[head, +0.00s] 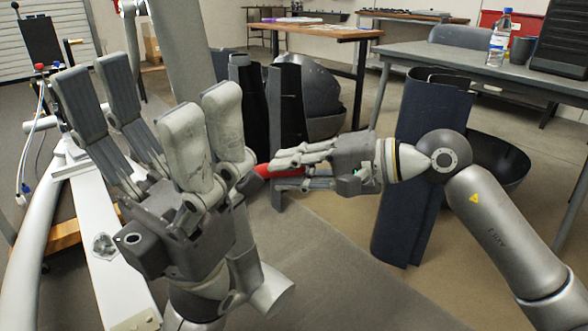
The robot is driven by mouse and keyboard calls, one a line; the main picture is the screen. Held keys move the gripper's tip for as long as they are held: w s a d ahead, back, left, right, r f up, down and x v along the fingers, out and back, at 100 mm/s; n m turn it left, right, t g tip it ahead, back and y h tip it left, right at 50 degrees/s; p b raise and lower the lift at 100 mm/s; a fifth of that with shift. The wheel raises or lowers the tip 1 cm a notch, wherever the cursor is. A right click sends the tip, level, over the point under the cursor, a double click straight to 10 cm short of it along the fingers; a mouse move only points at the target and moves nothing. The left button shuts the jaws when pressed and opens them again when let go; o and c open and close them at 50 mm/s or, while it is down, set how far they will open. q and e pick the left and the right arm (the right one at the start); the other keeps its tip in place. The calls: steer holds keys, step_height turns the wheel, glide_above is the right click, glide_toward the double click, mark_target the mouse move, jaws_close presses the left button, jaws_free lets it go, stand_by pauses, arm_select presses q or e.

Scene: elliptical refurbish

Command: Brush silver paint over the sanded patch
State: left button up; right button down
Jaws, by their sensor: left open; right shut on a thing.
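My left gripper (150,107) is large in the left foreground, its fingers pointing up and spread wide with nothing between them. My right gripper (290,168) reaches in from the right and is shut on a red, handle-like thing (264,171), probably the brush. Its far end is hidden behind my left gripper, so I cannot see bristles or paint. The white beam (112,290) of the elliptical runs along the left. A rough grey patch (105,246) on it looks like the sanded patch. My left gripper is just right of the beam; my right gripper is well to its right.
A curved grey tube (28,225) of the elliptical is at far left. Dark curved panels (425,150) stand on the floor behind my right gripper. A grey table (470,68) holding a water bottle (500,38) is at upper right. Bare floor (345,270) lies in front.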

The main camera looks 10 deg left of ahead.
steer(key=shift+w+a, duration=0.15)
steer(key=shift+a, duration=0.05)
steer(key=shift+r, duration=0.1)
